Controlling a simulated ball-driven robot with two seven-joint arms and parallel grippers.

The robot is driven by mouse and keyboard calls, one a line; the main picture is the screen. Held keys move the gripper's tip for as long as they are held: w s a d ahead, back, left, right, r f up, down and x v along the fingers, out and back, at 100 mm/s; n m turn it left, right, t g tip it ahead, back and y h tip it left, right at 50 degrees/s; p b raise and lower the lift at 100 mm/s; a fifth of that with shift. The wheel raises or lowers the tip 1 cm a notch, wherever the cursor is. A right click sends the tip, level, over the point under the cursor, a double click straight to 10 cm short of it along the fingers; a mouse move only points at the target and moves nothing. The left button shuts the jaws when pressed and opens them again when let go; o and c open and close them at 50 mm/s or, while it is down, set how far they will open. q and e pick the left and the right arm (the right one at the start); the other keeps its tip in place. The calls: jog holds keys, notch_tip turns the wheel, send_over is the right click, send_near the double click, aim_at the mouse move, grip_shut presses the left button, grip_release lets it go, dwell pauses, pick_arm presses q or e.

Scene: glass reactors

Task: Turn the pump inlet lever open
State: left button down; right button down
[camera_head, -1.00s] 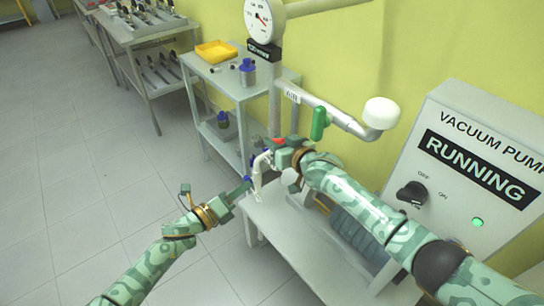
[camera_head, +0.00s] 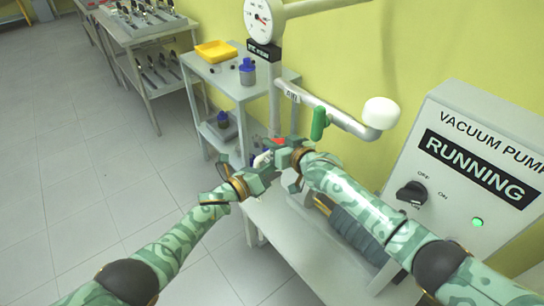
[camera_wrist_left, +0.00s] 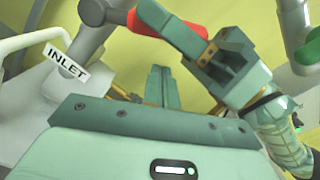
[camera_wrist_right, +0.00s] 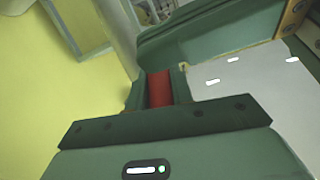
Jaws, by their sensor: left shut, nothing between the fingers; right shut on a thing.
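The red inlet lever (camera_head: 277,141) sits on the grey pipe, mostly covered by my right gripper (camera_head: 284,150) in the head view. In the left wrist view the red lever (camera_wrist_left: 168,16) runs into the right gripper (camera_wrist_left: 212,52). In the right wrist view its red part (camera_wrist_right: 160,89) lies between the shut fingers. An INLET label (camera_wrist_left: 66,60) is on the pipe beside the lever. My left gripper (camera_head: 262,172) is just left of and below the right one, close to it. Its fingers (camera_wrist_left: 158,84) are shut and empty.
The running vacuum pump panel (camera_head: 470,165) stands at right. A side table behind holds a blue-capped bottle (camera_head: 247,71) and yellow tray (camera_head: 215,50). The floor at left is free.

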pick_arm(q)
jog(key=shift+w+a+r, duration=0.25)
jog(key=shift+w+r, duration=0.4)
jog(key=shift+r, duration=0.25)
pick_arm(e)
jog(key=shift+f, duration=0.15)
